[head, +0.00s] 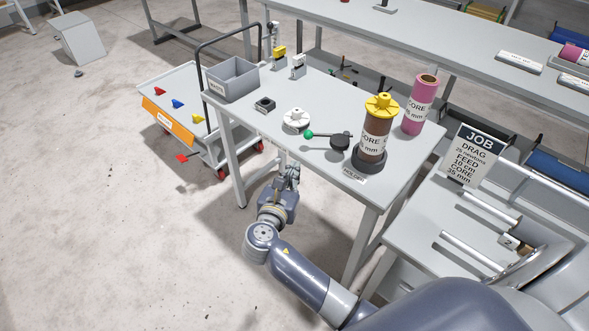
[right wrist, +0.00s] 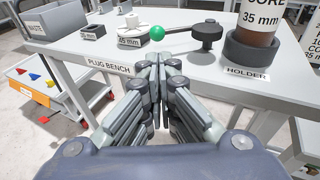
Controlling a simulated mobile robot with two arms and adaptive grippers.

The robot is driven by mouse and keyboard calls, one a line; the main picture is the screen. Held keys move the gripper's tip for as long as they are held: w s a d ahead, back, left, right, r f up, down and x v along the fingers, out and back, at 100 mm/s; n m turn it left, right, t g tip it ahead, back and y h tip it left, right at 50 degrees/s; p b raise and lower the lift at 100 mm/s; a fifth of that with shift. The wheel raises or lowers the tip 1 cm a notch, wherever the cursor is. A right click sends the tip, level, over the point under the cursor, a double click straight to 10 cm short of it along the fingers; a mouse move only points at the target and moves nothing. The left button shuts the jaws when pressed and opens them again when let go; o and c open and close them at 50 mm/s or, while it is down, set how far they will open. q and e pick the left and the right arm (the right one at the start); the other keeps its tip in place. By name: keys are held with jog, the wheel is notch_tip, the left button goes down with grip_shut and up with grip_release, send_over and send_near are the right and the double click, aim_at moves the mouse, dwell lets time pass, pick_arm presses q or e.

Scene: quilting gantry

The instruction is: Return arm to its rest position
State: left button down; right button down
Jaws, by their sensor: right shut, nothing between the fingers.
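My right arm reaches in from the lower right of the head view. Its gripper (head: 290,170) is at the front edge of the plug bench (head: 225,112), in front of and below the things on top. In the right wrist view the gripper (right wrist: 154,68) has its fingers together with nothing between them. It points at the bench's front edge, near the "PLUG BENCH" label. Whether it touches the bench I cannot tell. My left gripper does not show in either view.
The bench holds a grey waste bin (head: 232,80), a white plug (head: 296,119), a green-knobbed tool (head: 325,140), a brown spool (head: 376,135) in a holder and a pink spool (head: 419,105). A cart (head: 178,108) stands left. Floor at lower left is clear.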

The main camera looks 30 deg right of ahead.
dwell(0.4)
jog(key=s+a+f+m+g+y, duration=0.15)
jog(key=s+f, duration=0.25)
jog(key=f, duration=0.7)
jog(key=s+f+m+g+y, duration=0.25)
jog(key=s+f, duration=0.25)
jog(key=f, duration=0.5)
jog(key=s+f+m+g+y, duration=0.1)
jog(key=s+f+m+y, duration=0.25)
jog(key=f, duration=0.75)
jog(key=s+f+m+g+y, duration=0.1)
jog(key=s+f+m, duration=0.4)
jog(key=s, duration=0.6)
jog(key=s+f+m+g+y, duration=0.1)
jog(key=s+f+m+g, duration=0.2)
jog(key=s, duration=0.9)
jog(key=s+f+m+g+y, duration=0.1)
jog(key=s+f+m, duration=0.8)
jog(key=s, duration=0.3)
jog(key=shift+d+f+g, duration=0.4)
jog(key=shift+m, duration=0.25)
